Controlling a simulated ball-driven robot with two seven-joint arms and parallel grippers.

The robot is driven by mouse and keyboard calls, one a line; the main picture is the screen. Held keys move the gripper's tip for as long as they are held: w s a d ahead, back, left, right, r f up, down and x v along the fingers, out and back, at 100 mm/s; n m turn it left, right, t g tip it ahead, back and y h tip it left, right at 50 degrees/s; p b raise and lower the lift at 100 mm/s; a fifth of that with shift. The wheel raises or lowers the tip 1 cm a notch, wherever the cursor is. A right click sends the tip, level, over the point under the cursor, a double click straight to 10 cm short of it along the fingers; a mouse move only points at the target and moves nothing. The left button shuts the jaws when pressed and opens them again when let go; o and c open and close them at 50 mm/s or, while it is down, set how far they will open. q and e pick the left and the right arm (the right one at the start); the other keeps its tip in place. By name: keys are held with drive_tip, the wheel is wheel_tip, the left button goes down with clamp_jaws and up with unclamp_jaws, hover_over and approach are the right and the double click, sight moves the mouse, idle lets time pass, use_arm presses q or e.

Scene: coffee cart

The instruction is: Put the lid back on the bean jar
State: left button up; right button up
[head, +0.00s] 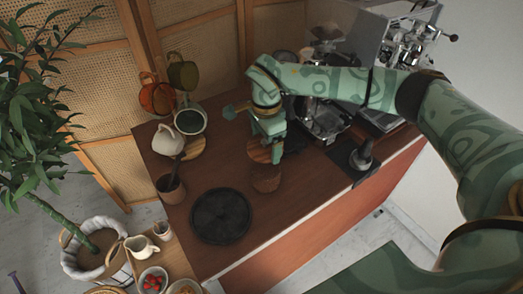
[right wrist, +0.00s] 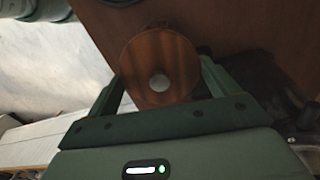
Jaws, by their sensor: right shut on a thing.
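My right gripper (head: 267,150) reaches down over the brown counter. It is shut on a round wooden lid (head: 257,152). In the right wrist view the lid (right wrist: 147,75), with a pale round knob in its middle, sits between the two fingers of my right gripper (right wrist: 160,85). An open round container (head: 190,121) with a pale rim and dark inside stands at the back left of the counter, apart from the gripper. It looks like the bean jar, but its contents are too small to tell. My left gripper is not in view.
A round wooden disc (head: 265,180) shows just below the gripper. A white jug (head: 168,139), a brown cup (head: 171,188) and a black round mat (head: 221,216) are to the left. Mugs (head: 183,73) hang behind. The espresso machine (head: 385,42) and a tamper (head: 363,154) are right.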

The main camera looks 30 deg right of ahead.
drive_tip(key=shift+w+d+n, duration=0.1)
drive_tip(key=shift+w+n, duration=0.05)
drive_tip(key=shift+n, duration=0.15)
drive_tip(key=shift+d+f, duration=0.15)
drive_tip(key=shift+f+b, duration=0.15)
drive_tip(key=shift+b, duration=0.15)
drive_tip(key=shift+f+b, duration=0.6)
drive_tip(key=shift+f, duration=0.05)
wheel_tip(320, 180, down, 3)
drive_tip(key=b, duration=0.2)
drive_tip(key=shift+b, duration=0.3)
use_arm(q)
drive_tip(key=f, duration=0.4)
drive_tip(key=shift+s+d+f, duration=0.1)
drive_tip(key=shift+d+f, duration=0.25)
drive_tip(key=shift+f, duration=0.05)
use_arm(e)
drive_tip(key=shift+f, duration=0.7)
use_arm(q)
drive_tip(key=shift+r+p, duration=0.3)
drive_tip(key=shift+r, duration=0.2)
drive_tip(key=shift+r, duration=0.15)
use_arm(e)
drive_tip(key=shift+f, duration=0.15)
